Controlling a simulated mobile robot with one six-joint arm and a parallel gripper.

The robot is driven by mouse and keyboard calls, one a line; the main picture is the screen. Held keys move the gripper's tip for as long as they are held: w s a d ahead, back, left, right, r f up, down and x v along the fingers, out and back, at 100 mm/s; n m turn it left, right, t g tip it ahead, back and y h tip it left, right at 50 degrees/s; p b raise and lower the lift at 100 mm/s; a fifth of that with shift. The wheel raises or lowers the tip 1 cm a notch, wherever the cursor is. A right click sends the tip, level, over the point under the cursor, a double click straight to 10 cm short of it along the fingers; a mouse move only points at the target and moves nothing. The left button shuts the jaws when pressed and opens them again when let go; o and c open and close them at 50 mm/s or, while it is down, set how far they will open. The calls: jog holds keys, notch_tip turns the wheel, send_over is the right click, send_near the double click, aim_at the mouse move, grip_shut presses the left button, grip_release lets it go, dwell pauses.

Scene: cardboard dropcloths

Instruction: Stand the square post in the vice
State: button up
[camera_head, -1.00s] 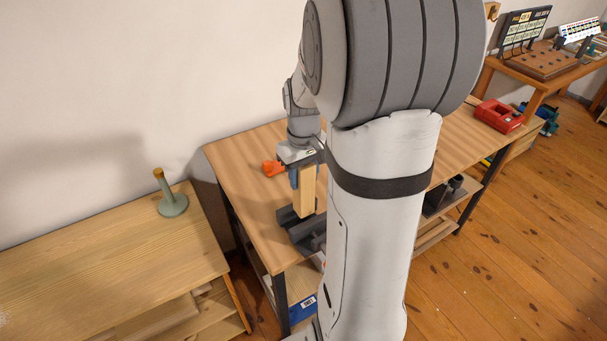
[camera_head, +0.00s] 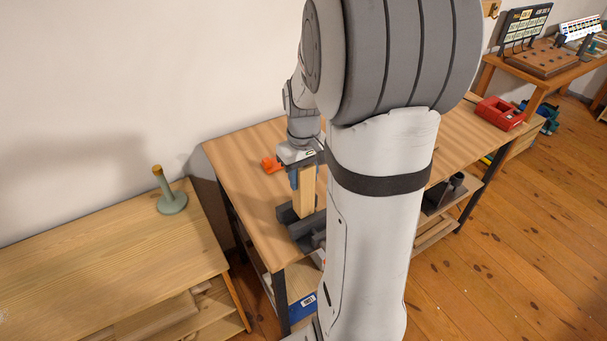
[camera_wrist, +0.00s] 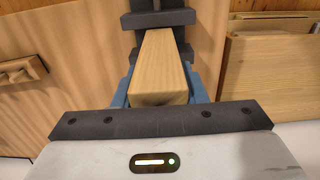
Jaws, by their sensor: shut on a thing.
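The square post (camera_head: 307,192) is a pale wooden block, held upright at the front left of the workbench. My gripper (camera_head: 301,174) is shut on its upper part. In the wrist view the blue fingers of my gripper (camera_wrist: 159,88) flank the post (camera_wrist: 160,62). The dark grey vice (camera_head: 286,213) is at the bench edge, and the post's lower end is at its jaws. The vice (camera_wrist: 158,19) also shows beyond the post in the wrist view. My arm hides part of the vice, and I cannot tell whether the post touches its bottom.
An orange object (camera_head: 269,164) lies on the workbench (camera_head: 237,156) left of my gripper. A green holder with a peg (camera_head: 171,202) stands on the lower wooden table (camera_head: 110,255) at left. A red item (camera_head: 499,113) sits at the bench's far right.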

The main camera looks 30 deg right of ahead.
jog(key=shift+f+b, duration=1.6)
jog(key=shift+f, duration=0.7)
jog(key=o, duration=1.1)
notch_tip(320, 180, up, 8)
jog(key=shift+f, duration=0.1)
